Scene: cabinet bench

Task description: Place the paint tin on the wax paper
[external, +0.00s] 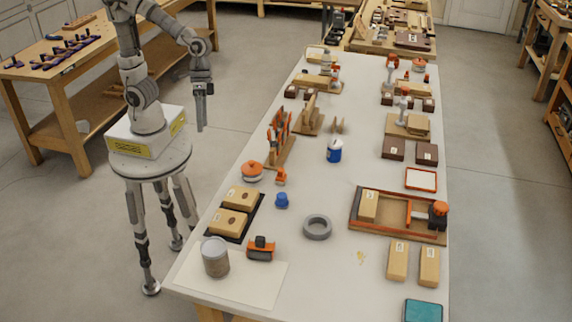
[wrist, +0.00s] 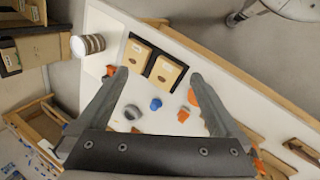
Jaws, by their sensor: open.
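A paint tin (external: 215,258) with a grey lid and brownish sides stands upright on the wax paper (external: 255,287), a pale sheet at the near left of the bench. The tin is toward the sheet's left side. It also shows in the wrist view (wrist: 88,45), at the upper left. My gripper (external: 201,127) hangs beyond the bench's left edge, apart from the tin. In the wrist view my gripper (wrist: 157,74) has its fingers spread with nothing held between them.
An orange-and-black tool (external: 261,249) sits beside the tin. Wooden blocks in a dark tray (external: 236,214), a blue knob (external: 282,200), a grey ring (external: 317,227) and a blue-and-white pot (external: 334,151) stand farther back. Bare bench lies around the ring.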

